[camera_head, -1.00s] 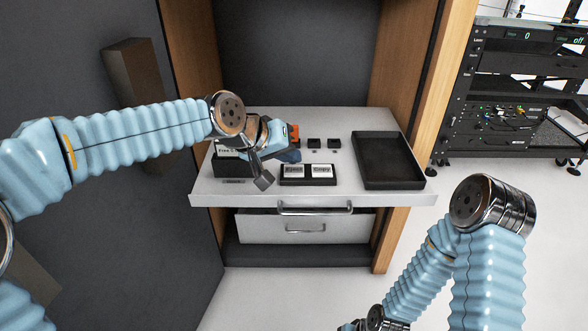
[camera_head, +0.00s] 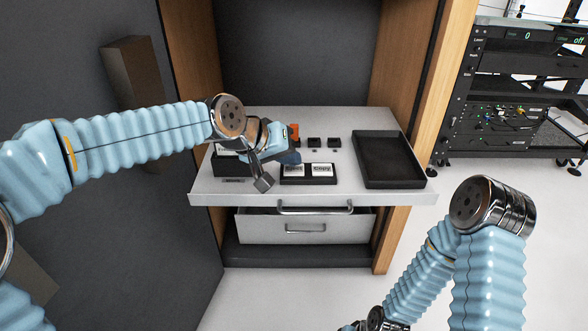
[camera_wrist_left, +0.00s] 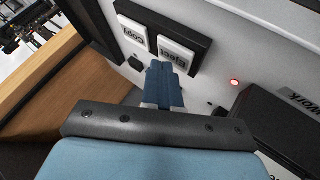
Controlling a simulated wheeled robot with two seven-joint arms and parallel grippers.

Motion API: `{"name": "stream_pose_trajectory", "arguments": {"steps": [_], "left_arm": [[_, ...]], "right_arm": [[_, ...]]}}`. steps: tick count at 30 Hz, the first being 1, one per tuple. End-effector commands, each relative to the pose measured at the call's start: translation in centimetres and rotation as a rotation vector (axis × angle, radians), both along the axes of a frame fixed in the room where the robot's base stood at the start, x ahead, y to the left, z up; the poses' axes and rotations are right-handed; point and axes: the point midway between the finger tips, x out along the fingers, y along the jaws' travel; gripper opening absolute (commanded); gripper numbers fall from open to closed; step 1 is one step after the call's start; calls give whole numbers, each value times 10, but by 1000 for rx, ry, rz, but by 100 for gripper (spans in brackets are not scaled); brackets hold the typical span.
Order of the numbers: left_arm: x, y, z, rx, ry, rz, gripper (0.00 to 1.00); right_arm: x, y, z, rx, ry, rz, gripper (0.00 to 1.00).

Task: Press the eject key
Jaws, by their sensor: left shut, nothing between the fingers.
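The eject key (camera_head: 293,171) is the left white key on a black two-key panel (camera_head: 308,182) on the pulled-out shelf. The copy key (camera_head: 322,170) sits to its right. In the left wrist view the eject key (camera_wrist_left: 178,56) shows upside down. My left gripper (camera_head: 291,158) is shut and empty, its blue fingertips at the far edge of the eject key and partly covering it in the head view. In the left wrist view the fingertips (camera_wrist_left: 165,68) overlap the key's edge; I cannot tell whether they touch it. My right gripper is out of view.
A black tray (camera_head: 416,181) lies on the right of the shelf (camera_head: 225,195). Two small black blocks (camera_head: 324,143) and an orange piece (camera_head: 295,132) stand behind the panel. A black box (camera_head: 228,165) is at left. A red light (camera_wrist_left: 234,82) glows near the keys.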

Motion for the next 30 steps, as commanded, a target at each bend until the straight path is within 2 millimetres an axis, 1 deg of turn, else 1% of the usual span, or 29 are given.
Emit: {"name": "stream_pose_trajectory", "arguments": {"steps": [30], "left_arm": [[0, 0, -8, 0, 1, -1, 0]], "right_arm": [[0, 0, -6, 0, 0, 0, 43]]}}
